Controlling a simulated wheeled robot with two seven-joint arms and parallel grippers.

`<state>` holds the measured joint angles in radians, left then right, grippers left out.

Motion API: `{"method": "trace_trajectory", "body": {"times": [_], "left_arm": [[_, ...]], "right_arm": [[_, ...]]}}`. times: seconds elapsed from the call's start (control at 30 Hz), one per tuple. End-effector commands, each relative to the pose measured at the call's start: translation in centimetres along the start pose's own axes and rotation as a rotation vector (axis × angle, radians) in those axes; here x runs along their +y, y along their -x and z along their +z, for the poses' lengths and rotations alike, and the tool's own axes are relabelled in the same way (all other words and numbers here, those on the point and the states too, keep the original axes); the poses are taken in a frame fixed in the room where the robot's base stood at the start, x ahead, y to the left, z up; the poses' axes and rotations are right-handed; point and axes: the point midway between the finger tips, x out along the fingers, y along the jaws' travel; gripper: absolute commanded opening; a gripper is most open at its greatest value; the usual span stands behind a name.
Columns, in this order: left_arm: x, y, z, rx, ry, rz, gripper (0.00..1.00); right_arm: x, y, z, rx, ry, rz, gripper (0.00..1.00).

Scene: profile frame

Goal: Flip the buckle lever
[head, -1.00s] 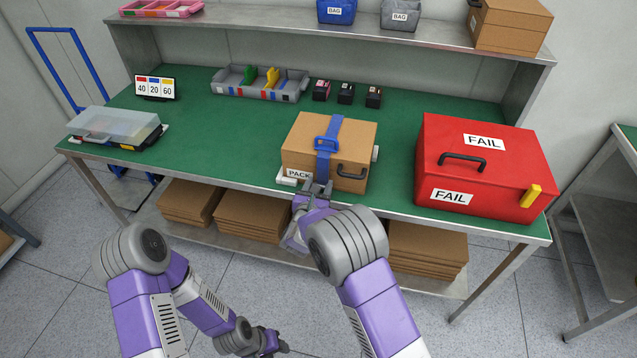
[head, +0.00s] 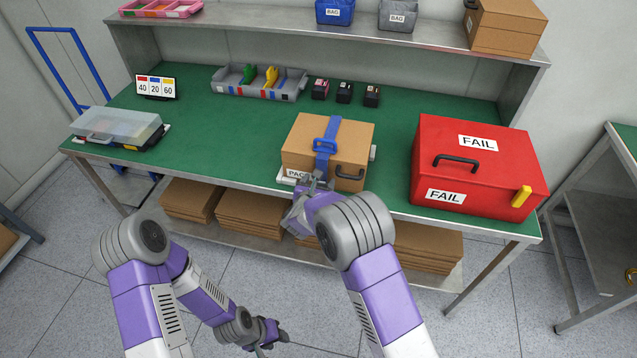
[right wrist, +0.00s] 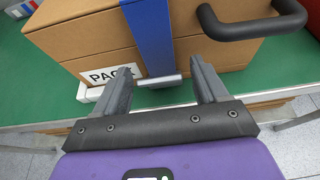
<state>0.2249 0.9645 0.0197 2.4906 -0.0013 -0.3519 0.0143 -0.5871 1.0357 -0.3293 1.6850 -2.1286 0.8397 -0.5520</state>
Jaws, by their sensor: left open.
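A cardboard box (head: 300,150) labelled PACK stands at the front edge of the green table. My right gripper (head: 320,182) is at the box's lower front. In the right wrist view its open fingers (right wrist: 160,78) stand either side of the tab. My left gripper (head: 272,338) is open and empty, low in front of the table.
A red FAIL case (head: 490,160) stands to the right. A clear-lidded case (head: 115,125) is at the left.

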Motion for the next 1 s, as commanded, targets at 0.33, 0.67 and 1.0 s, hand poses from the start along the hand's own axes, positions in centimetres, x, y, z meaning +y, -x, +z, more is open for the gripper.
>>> {"method": "trace_trajectory", "body": {"times": [0.33, 0.67, 1.0], "left_arm": [[0.1, 0.2, 0.0, 0.000, 0.000, 0.000, 0.43], [0.3, 0.9, 0.0, 0.000, 0.000, 0.000, 0.43], [0.3, 0.9, 0.0, 0.000, 0.000, 0.000, 0.43]], "right_arm": [[0.1, 1.5, 0.1, -0.001, 0.001, 0.002, 0.72], [0.0, 6.6, 0.1, 0.000, 0.000, 0.001, 0.72], [0.0, 7.6, 0.0, -0.001, 0.000, 0.000, 0.72]]}}
